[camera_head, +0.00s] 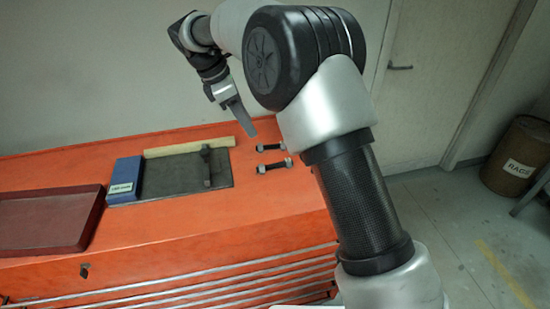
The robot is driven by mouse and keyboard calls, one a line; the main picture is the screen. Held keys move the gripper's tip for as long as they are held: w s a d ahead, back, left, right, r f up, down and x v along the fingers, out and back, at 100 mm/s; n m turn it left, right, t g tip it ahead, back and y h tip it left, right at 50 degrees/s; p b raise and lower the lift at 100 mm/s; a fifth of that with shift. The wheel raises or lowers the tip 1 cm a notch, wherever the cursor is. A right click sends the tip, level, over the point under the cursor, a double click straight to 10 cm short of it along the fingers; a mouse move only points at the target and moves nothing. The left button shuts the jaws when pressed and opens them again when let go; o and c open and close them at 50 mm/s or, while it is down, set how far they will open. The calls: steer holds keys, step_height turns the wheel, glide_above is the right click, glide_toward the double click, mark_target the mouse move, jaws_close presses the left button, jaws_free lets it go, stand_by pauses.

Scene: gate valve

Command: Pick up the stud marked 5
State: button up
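Two short studs with dark middles and lighter metal ends lie side by side on the orange bench. The far stud (270,147) and the near stud (274,165) are close together, just left of my arm. I cannot read a number on either, so I cannot tell which is marked 5. My gripper (252,133) points down and to the right, above and slightly left of the far stud in the picture. It appears apart from both studs. Its fingers overlap in this view, so their opening is hidden.
The orange bench (200,222) holds a dark mat (165,178) with an upright dark tool (207,165), a pale wooden strip (190,147), a blue box (124,181) and a dark red tray (45,222). A drum labelled RAGS (518,157) stands right.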

glide_above(271, 165)
steer(key=a, duration=0.2)
step_height(271, 165, down, 11)
steer(key=shift+d+r, duration=0.1)
steer(key=shift+r, duration=0.1)
steer(key=x, duration=0.2)
steer(key=p+x, duration=0.1)
steer(key=x, duration=0.1)
steer(key=shift+s+d, duration=0.15)
steer(key=shift+s, duration=0.05)
steer(key=shift+w+d+f, duration=0.1)
steer(key=shift+d+f, duration=0.05)
steer(key=shift+f, duration=0.45)
steer(key=shift+r, duration=0.1)
jaws_close()
